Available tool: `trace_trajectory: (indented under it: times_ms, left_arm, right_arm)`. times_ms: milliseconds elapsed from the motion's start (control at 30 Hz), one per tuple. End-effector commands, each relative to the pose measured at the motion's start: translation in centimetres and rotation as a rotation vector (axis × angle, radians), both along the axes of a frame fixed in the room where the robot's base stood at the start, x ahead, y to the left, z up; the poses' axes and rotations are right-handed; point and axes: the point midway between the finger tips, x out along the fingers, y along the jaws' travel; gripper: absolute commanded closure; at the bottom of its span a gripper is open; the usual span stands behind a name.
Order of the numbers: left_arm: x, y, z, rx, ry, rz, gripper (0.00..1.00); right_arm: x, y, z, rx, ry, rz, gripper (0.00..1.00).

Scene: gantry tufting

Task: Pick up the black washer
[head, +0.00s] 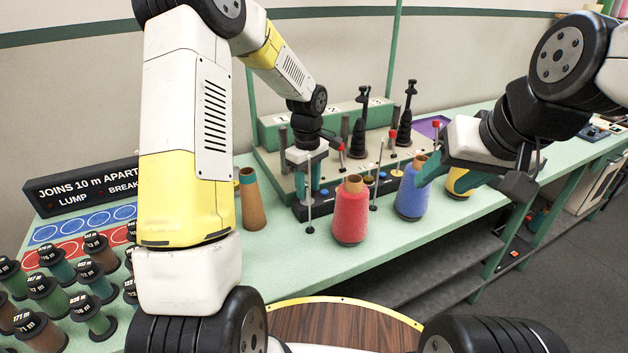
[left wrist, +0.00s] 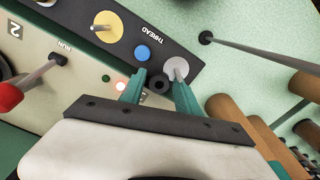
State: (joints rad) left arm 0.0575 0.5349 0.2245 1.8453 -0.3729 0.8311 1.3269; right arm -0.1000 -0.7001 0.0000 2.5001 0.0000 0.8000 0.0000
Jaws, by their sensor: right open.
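The black washer (left wrist: 159,84) is a small dark ring in the left wrist view, by the dark strip marked THREAD (left wrist: 170,42). It lies between the teal fingertips of my left gripper (left wrist: 158,80), which are apart, with visible gaps beside the ring. I cannot tell how far above it the tips are. In the head view, my left gripper (head: 308,182) points down at the bench machine, and the washer cannot be made out there. My right gripper (head: 472,186) is open and empty, above and in front of a yellow cone (head: 457,184).
A blue disc (left wrist: 142,52), a pale disc (left wrist: 177,68) and a yellow disc (left wrist: 107,27) are close by. A red-tipped lever (left wrist: 10,97) stands left. Red (head: 350,215) and blue (head: 410,195) thread cones stand in front of the machine. Several spools (head: 47,295) fill the left.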

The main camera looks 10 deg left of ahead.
Motion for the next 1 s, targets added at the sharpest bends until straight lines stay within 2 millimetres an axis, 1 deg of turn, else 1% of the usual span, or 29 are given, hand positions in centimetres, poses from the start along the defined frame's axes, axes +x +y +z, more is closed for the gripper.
trace_trajectory:
  times_ms: [67,200,233,267,533,633,767,900,1000]
  left_arm:
    - [0.0,0.0,0.0,0.0,0.0,0.0,0.63]
    - [0.0,0.0,0.0,-0.001,-0.001,0.0,0.91]
    - [0.0,0.0,0.0,-0.001,-0.001,0.0,0.96]
    - [0.0,0.0,0.0,-0.001,-0.001,0.0,1.0]
    - [0.0,0.0,0.1,0.0,-0.001,0.0,1.0]
    - [0.1,0.0,0.9,-0.001,-0.004,0.0,1.0]
    - [0.1,0.0,3.0,0.0,-0.007,0.001,1.0]
    - [0.1,0.0,6.0,0.0,-0.007,0.0,1.0]
    - [0.1,0.0,7.8,-0.001,-0.006,0.0,1.0]
  right_arm:
    - [0.0,0.0,0.0,0.0,0.0,0.0,0.47]
    - [0.0,0.0,0.0,0.0,0.0,0.0,0.47]
    - [0.0,0.0,0.0,0.0,0.0,0.0,0.47]
    - [0.0,0.0,0.0,0.0,0.0,0.0,0.47]
    - [0.0,0.0,0.0,0.0,0.0,0.0,0.47]
    - [0.0,0.0,0.0,0.0,0.0,0.0,0.47]
    - [0.0,0.0,0.0,0.0,0.0,0.0,0.47]
    - [0.0,0.0,0.0,0.0,0.0,0.0,0.47]
    - [0.0,0.0,0.0,0.0,0.0,0.0,0.47]
